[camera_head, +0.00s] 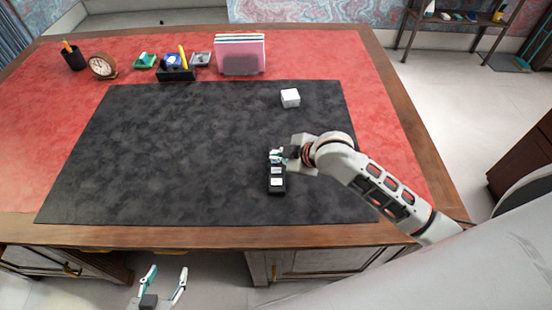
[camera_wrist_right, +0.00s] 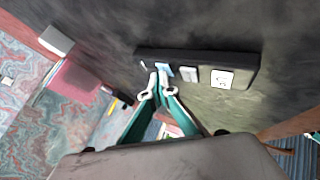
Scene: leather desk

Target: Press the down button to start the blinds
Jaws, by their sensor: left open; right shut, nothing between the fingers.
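A black button panel (camera_head: 277,187) lies on the dark desk mat, right of the mat's middle. In the right wrist view the panel (camera_wrist_right: 245,72) shows a row of pale buttons: a bluish one (camera_wrist_right: 163,72), a plain white one (camera_wrist_right: 190,76) and a white one with a dark mark (camera_wrist_right: 222,79). My right gripper (camera_head: 277,157) is shut and empty over the panel's far end. In the right wrist view its fingertips (camera_wrist_right: 157,88) are close to the bluish button; I cannot tell whether they touch it. My left gripper (camera_head: 163,283) is open and empty, in front of the desk.
A white cube (camera_head: 290,98) sits on the black mat (camera_head: 190,140) behind the panel. A pink file holder (camera_head: 240,55), a clock (camera_head: 102,66), a pencil cup (camera_head: 73,57) and a black organizer (camera_head: 176,73) stand along the back. The mat's left side is clear.

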